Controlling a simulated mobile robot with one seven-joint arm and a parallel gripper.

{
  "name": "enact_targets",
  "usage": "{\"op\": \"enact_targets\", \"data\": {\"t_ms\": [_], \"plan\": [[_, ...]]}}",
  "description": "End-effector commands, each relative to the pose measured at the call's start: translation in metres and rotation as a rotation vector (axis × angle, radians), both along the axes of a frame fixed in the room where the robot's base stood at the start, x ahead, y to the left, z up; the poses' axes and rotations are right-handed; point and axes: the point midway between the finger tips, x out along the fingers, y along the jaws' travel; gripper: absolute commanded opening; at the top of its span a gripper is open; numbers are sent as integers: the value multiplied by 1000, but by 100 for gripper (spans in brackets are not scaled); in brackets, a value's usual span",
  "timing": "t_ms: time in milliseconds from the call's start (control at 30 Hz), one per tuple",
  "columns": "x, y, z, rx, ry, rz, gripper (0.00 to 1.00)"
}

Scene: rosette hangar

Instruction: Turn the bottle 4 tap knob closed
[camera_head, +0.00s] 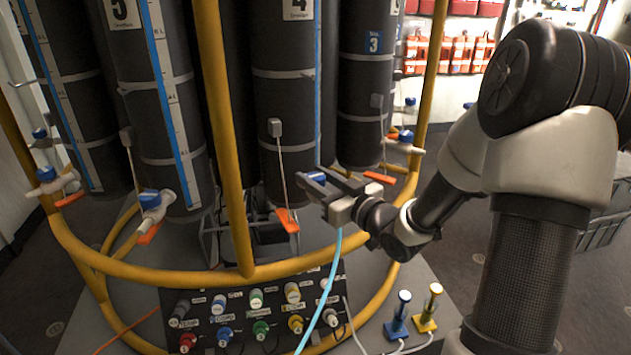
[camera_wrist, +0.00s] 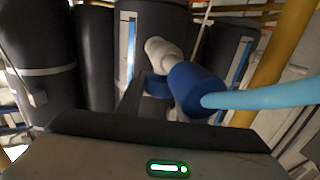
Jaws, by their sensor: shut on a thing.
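Bottle 4 (camera_head: 285,110) is a tall dark cylinder with a white number label and a blue-edged level strip, standing behind my gripper. My gripper (camera_head: 322,183) is at its tap, low on the bottle's front right, and is shut on the blue tap knob (camera_head: 314,176). In the wrist view the knob (camera_wrist: 157,86) shows partly behind a dark finger, below the white tap body (camera_wrist: 160,52). A larger blue hose fitting (camera_wrist: 195,90) with a light blue hose (camera_wrist: 265,97) sits beside it. The fingers hide much of the knob, so its angle is unclear.
Yellow rails (camera_head: 225,130) ring the bottles, one upright left of bottle 4. Bottle 5 (camera_head: 150,80) and bottle 3 (camera_head: 362,90) stand either side, with blue-knobbed taps. A panel of coloured connectors (camera_head: 250,315) lies below. Blue (camera_head: 397,315) and yellow (camera_head: 428,308) handled pieces stand lower right.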

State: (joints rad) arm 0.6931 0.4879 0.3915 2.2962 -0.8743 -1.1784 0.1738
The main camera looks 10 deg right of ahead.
Motion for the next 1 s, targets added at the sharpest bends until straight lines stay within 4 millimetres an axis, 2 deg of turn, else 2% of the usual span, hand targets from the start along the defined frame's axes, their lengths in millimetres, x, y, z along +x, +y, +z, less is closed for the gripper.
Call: {"op": "enact_targets", "data": {"t_ms": [333, 367, 433, 467, 800, 867, 1000], "plan": [[0, 0, 1, -1, 0, -19, 11], [0, 0, 0, -1, 0, -19, 39], [0, 0, 0, -1, 0, -19, 51], [0, 0, 0, -1, 0, -19, 52], [-3, -2, 0, -1, 0, -19, 52], [-8, -5, 0, -1, 0, -21, 52], [-29, -15, 1, -1, 0, -23, 52]]}}
